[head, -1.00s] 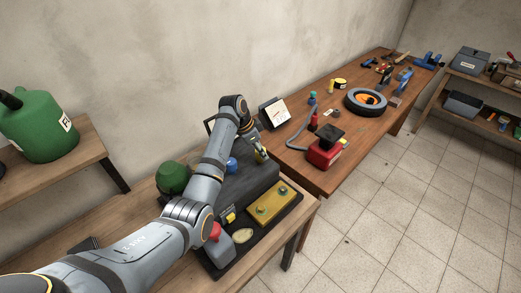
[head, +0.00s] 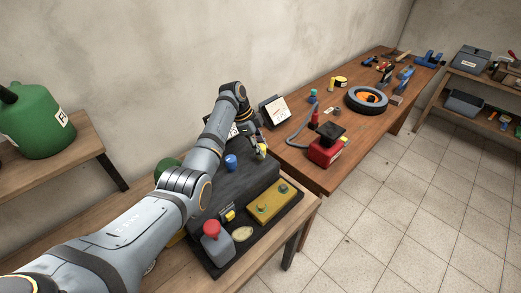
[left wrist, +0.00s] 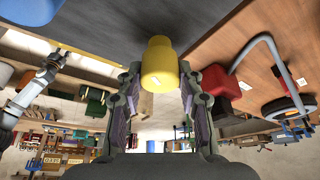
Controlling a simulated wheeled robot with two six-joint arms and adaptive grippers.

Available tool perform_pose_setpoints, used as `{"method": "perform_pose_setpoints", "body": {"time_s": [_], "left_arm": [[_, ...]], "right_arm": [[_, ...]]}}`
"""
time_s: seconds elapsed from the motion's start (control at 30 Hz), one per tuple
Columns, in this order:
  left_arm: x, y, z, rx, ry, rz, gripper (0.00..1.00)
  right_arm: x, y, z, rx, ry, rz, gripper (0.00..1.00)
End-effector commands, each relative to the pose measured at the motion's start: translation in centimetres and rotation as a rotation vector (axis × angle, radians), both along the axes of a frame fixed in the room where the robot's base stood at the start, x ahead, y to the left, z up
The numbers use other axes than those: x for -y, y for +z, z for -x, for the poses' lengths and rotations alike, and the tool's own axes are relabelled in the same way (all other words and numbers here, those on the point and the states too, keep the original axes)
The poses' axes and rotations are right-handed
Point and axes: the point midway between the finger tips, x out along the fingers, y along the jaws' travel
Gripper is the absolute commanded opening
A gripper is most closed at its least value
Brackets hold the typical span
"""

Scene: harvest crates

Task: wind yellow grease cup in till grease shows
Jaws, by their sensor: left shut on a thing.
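The yellow grease cup (left wrist: 160,62) stands in the upper middle of the left wrist view, between the two fingers of my left gripper (left wrist: 158,105). The gripper is shut on it. In the head view my left gripper (head: 257,148) is at the far end of the dark machine block (head: 205,192), and only a little yellow of the cup shows there. The cup's joint with the block is not clear, and I cannot make out any grease. My right gripper is not in view.
A green dome (head: 166,166) is partly behind my arm. The wooden bench (head: 318,175) beyond holds a red tool (head: 325,151) and a wheel (head: 366,101).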

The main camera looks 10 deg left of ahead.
Motion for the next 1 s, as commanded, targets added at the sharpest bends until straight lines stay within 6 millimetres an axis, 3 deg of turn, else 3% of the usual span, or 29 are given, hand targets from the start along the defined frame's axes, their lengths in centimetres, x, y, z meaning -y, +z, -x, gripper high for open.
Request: {"method": "perform_pose_setpoints", "body": {"time_s": [0.4, 1.0], "left_arm": [[0.0, -0.1, -0.2, 0.007, -0.243, 0.000, 0.05], [0.0, 0.2, -0.1, 0.006, -0.305, -0.001, 0.05]], "right_arm": [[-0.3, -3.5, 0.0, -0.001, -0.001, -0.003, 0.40], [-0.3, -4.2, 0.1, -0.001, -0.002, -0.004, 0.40]]}}
